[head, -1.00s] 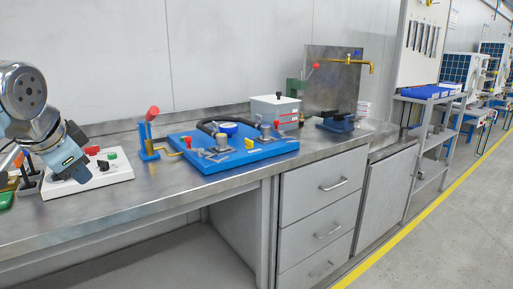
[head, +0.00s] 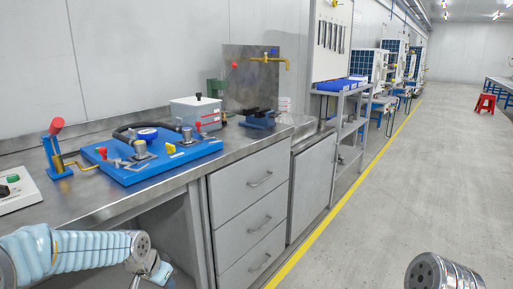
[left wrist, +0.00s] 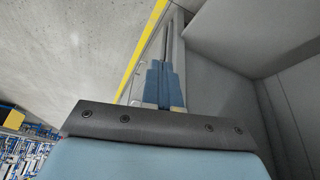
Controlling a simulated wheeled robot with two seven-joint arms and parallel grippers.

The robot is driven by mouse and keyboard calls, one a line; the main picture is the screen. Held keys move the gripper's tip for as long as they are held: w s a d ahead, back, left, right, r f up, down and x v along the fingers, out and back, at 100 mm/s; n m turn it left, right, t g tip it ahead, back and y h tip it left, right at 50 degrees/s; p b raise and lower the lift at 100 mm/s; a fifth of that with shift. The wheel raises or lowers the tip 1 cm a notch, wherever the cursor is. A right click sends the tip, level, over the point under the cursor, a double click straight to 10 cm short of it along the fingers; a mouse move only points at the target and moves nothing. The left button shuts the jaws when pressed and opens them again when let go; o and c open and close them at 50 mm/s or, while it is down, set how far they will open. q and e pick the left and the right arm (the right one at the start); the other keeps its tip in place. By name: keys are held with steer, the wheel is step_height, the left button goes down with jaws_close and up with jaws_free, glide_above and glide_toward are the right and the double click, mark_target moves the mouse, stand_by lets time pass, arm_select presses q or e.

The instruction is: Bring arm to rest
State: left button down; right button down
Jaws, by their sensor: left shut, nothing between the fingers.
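My left arm comes in at the lower left of the head view, in front of and below the bench edge. Its gripper (head: 155,272) shows only in part at the bottom of the picture, apart from the bench. In the left wrist view the two blue fingers of my left gripper (left wrist: 165,88) are together with nothing between them. Part of my right arm (head: 442,272) shows at the lower right over the floor; its gripper is out of view.
The metal workbench (head: 60,208) carries a blue pump plate (head: 135,176), a blue stand with a red knob (head: 56,158), a grey box (head: 196,113) and a blue vise (head: 260,119). Drawers (head: 250,205) lie below.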

arm_select(q)
steer(key=s+d+f+n+g+h, duration=0.1)
steer(key=s+d+f, duration=0.4)
steer(key=f, duration=0.5)
steer(key=s+d+f+n+g+h, duration=0.1)
steer(key=s+d+f+n, duration=0.1)
steer(key=s+d+f, duration=0.5)
steer(key=s+d+f+n+g, duration=0.1)
steer(key=s+d+f, duration=0.3)
steer(key=s+f, duration=0.6)
steer(key=shift+f+n+h, duration=0.2)
steer(key=shift+n+h, duration=0.1)
steer(key=shift+n, duration=0.5)
